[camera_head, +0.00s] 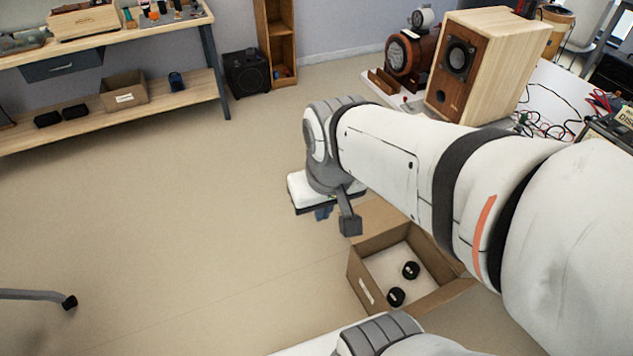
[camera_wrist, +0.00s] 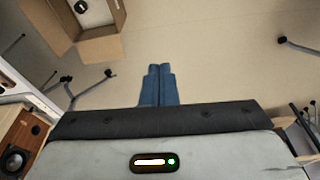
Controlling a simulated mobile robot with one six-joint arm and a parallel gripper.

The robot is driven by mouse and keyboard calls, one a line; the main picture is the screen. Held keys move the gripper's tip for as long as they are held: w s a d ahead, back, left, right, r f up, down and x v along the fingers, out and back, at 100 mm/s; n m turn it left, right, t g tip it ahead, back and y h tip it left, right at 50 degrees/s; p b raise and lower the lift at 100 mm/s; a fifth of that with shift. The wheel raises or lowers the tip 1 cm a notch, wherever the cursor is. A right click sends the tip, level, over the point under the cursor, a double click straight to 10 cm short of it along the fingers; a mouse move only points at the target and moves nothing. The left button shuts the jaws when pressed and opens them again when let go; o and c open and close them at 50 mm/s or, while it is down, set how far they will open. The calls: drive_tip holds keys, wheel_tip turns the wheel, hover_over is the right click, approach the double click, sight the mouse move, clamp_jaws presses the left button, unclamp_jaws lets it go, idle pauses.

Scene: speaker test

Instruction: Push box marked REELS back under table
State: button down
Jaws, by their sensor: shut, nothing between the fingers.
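An open cardboard box (camera_head: 392,239) stands on the floor, partly hidden behind my arm in the head view. It holds two black round things, and its small pale label (camera_head: 366,291) is too small to read. In the wrist view the box (camera_wrist: 98,47) is at the upper left, with flaps folded out. My gripper (camera_head: 323,213) has blue fingers, shut and empty, to the left of the box and apart from it. The fingers also show in the wrist view (camera_wrist: 160,72). The white table (camera_head: 557,88) is at the right and carries a wooden speaker (camera_head: 490,65).
A second labelled cardboard box (camera_head: 124,93) stands on the low shelf of a wooden bench (camera_head: 190,88) at the left. A black speaker (camera_head: 246,73) stands by the wall. A chair leg (camera_head: 40,296) reaches in at the lower left. The floor between is clear.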

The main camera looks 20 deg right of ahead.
sight(363, 292)
drive_tip(key=shift+w, duration=0.35)
